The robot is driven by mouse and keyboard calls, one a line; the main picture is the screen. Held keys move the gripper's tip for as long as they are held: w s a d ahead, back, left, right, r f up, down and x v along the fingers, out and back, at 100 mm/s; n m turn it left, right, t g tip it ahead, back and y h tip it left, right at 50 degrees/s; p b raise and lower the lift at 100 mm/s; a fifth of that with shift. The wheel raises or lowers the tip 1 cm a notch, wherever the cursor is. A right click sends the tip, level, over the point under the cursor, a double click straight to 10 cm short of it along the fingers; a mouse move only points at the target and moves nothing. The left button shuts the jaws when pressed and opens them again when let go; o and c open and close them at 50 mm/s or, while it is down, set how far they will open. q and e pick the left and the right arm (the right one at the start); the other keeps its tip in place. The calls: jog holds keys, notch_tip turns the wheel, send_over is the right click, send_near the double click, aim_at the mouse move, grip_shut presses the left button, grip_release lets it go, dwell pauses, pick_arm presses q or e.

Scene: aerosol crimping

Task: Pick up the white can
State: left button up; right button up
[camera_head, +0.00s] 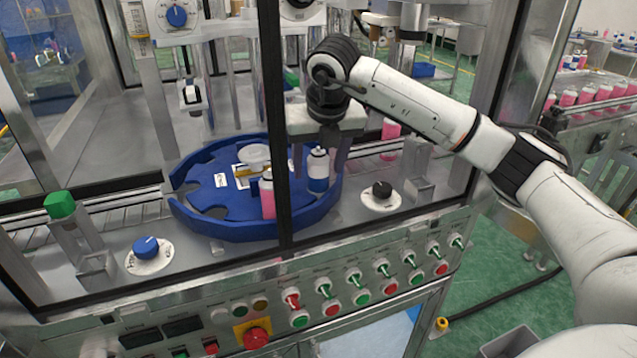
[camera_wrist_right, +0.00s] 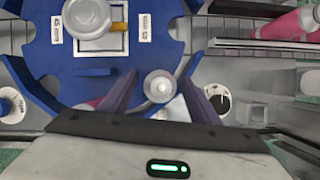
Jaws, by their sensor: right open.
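The white can (camera_head: 318,170) stands upright in a notch at the right front of the blue star wheel (camera_head: 240,230). Its lower part looks blue, and it has a narrow valve on top. My right gripper (camera_head: 321,150) is above and around the can, pointing down. In the right wrist view the can (camera_wrist_right: 159,86) shows from above between the two open fingers of the gripper (camera_wrist_right: 160,95), with gaps visible on both sides. My left gripper is not in view.
A pink can (camera_head: 267,196) stands in the wheel to the left, behind the door post (camera_head: 271,100). Another pink can (camera_head: 390,138) is on the conveyor to the right. A black knob (camera_head: 382,189) sits right of the wheel. The control panel (camera_head: 340,290) runs along the front.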

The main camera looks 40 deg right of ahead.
jog(key=shift+c, duration=1.1)
jog(key=c, duration=1.2)
jog(key=shift+r, duration=0.4)
notch_tip(320, 180, up, 9)
jog(key=shift+r+b, duration=0.15)
jog(key=shift+b, duration=0.2)
